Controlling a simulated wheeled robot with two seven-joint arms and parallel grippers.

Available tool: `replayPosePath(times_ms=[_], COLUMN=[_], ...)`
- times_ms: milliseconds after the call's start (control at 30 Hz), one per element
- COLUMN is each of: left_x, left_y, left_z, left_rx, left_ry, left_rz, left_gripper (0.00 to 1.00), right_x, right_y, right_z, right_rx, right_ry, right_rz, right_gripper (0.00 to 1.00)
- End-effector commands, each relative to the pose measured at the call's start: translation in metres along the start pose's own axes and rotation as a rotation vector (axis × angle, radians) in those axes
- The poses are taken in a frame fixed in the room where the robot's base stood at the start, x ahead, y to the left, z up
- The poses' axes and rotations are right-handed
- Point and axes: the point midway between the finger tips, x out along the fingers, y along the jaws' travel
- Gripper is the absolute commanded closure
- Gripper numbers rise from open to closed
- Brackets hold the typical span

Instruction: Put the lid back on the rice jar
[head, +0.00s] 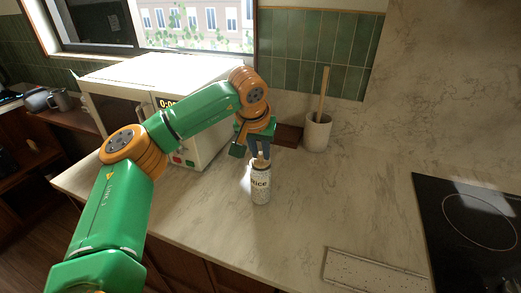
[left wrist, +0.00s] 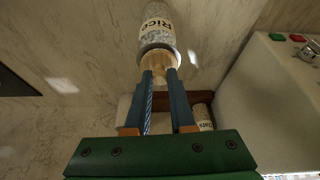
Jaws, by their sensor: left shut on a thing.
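The rice jar (head: 260,188) is a clear, rice-filled cylinder with a "Rice" label, upright on the marble counter. It also shows in the left wrist view (left wrist: 157,30). My left gripper (head: 260,156) points down right above the jar, its blue fingers (left wrist: 160,76) shut on the pale wooden lid (left wrist: 158,63). The lid is at the jar's mouth and looks roughly in line with it. I cannot tell whether it is fully seated or just above the rim. In the head view the lid is small and partly covered by the fingers. My right gripper is not in view.
A white microwave (head: 150,88) stands left, behind my left arm. A brown wooden holder (head: 289,136) and a utensil crock (head: 317,132) are behind the jar. An oats jar (left wrist: 203,117) shows near the holder. A cooktop (head: 475,220) is right; the counter between is mostly clear.

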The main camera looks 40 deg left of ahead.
Motion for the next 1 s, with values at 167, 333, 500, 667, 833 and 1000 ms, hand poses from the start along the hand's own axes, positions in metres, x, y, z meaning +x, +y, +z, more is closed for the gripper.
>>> replayPosePath(times_ms=[167, 333, 500, 667, 833, 1000], left_x=[0.0, 0.0002, 0.0, -0.0013, -0.0009, -0.0005], left_y=[-0.0002, -0.0001, -0.0001, 0.0, 0.0001, 0.0001], left_z=[-0.0001, 0.0, -0.0001, -0.0003, 0.0001, 0.0003], left_rx=[0.0, 0.0, 0.0, 0.0, 0.0, 0.0], left_ry=[0.0, 0.0, 0.0, -0.001, 0.0, 0.0], left_rz=[0.0, 0.0, 0.0, 0.001, 0.001, 0.001], left_gripper=[1.0, 1.0, 1.0, 1.0, 1.0, 1.0], right_x=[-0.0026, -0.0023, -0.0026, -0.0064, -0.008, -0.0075], right_y=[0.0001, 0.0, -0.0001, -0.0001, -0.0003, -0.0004], right_z=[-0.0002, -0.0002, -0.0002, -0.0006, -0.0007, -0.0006], right_rx=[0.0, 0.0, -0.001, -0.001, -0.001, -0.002], right_ry=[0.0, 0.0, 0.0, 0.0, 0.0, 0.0], right_rz=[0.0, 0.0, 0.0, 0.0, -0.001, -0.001], right_gripper=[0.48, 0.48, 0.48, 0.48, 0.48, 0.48])
